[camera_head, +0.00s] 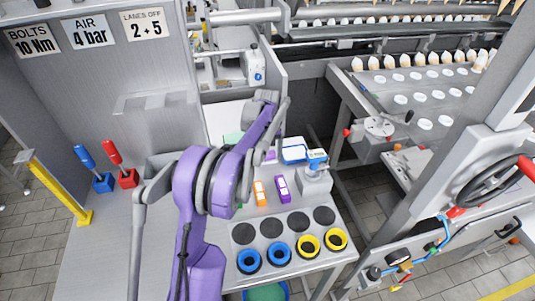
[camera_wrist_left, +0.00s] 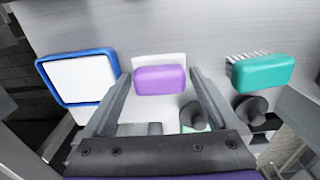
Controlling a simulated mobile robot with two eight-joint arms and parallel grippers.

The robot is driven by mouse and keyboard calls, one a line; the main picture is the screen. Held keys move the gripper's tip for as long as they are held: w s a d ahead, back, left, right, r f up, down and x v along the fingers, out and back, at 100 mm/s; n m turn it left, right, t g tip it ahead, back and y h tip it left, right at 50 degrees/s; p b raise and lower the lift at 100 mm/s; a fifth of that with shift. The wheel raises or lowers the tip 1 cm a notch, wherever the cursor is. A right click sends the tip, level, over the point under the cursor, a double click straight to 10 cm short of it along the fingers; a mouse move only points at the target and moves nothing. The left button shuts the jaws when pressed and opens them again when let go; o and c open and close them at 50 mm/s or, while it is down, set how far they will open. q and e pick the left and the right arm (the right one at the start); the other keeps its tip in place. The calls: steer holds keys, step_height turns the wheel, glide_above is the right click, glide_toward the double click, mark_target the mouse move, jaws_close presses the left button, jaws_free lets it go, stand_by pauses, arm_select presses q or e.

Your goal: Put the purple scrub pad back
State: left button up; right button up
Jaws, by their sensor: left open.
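The purple scrub pad (camera_wrist_left: 160,79) lies in front of a white square patch on a grey surface in the left wrist view. My left gripper (camera_wrist_left: 164,72) is open, with one finger on each side of the pad. I cannot tell whether the fingers touch it or how high they are above the surface. In the head view my purple left arm reaches over the work table, and its wrist and links hide most of the area around the pad. My right gripper is not in view.
Orange (camera_head: 260,193) and purple (camera_head: 283,189) labelled items, a grey device (camera_head: 315,181), and blue (camera_head: 249,262) and yellow (camera_head: 308,244) rings stand nearer. Red and blue levers (camera_head: 118,165) stand left.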

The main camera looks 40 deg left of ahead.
mark_target(268, 152)
arm_select(q)
step_height(268, 152, up, 12)
steer(key=p, duration=0.5)
steer(key=s+d+r+m+t, duration=0.1)
steer(key=s+d+r+m, duration=0.1)
steer(key=s+d, duration=0.35)
steer(key=s+d+r+m+t, duration=0.2)
steer(key=s+d, duration=0.1)
steer(key=d, duration=0.6)
steer(key=s+d+f+m+t, duration=0.1)
steer(key=s+d+f+m, duration=0.2)
steer(key=s+d, duration=0.2)
steer(key=s+d+f+m+t, duration=0.2)
steer(key=s+d, duration=0.3)
steer(key=s, duration=0.3)
steer(key=shift+s+d+f+m, duration=0.35)
steer(key=shift+f+m, duration=0.05)
steer(key=shift+m, duration=0.2)
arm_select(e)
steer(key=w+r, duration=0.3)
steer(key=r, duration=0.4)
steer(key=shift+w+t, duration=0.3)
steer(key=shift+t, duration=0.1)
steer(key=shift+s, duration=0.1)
